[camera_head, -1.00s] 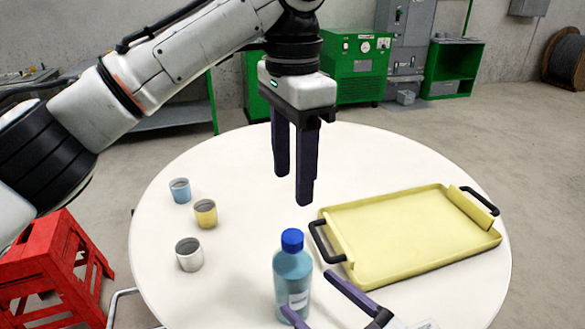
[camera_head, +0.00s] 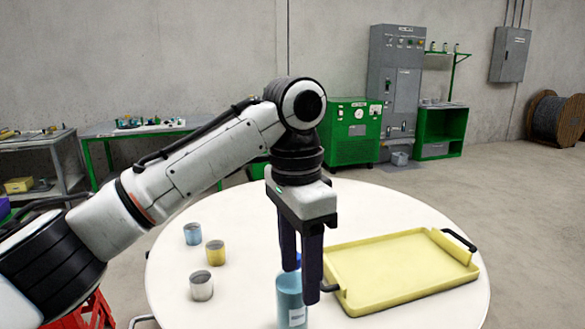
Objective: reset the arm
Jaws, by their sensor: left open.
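My left gripper (camera_head: 299,284) hangs pointing down over the round white table (camera_head: 365,203), its two dark fingers apart with nothing between them. In the picture its fingers overlap a blue bottle (camera_head: 290,305) with a blue cap; I cannot tell how far apart they are in depth. My left arm (camera_head: 205,160) reaches in from the left. My right gripper is not in this view.
A yellow tray (camera_head: 400,302) with black handles lies on the table's right.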

